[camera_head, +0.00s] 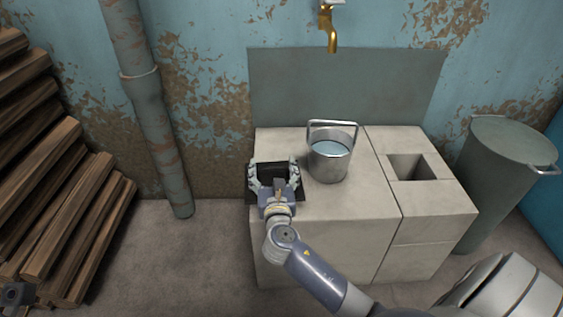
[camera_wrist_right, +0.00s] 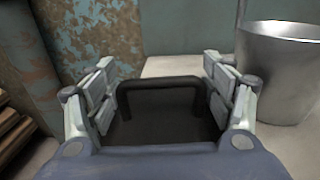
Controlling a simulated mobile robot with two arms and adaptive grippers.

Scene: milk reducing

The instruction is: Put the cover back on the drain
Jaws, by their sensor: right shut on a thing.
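The black cover (camera_head: 275,173) is at the left end of the pale block counter (camera_head: 345,205). In the right wrist view the cover (camera_wrist_right: 165,132) shows a raised bar handle. My right gripper (camera_head: 274,166) is shut on the cover, with its fingers at both ends of the handle; its fingers also show in the wrist view (camera_wrist_right: 160,88). The gripper hides part of the cover, and I cannot tell whether it touches the counter. A square opening (camera_head: 410,168) lies uncovered in the right part of the counter top.
A metal bucket of water (camera_head: 330,158) stands between the cover and the opening, close to my right gripper. A brass tap (camera_head: 332,35) hangs above. A tall grey bin (camera_head: 500,180) stands at right, stacked wood (camera_head: 70,190) at left.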

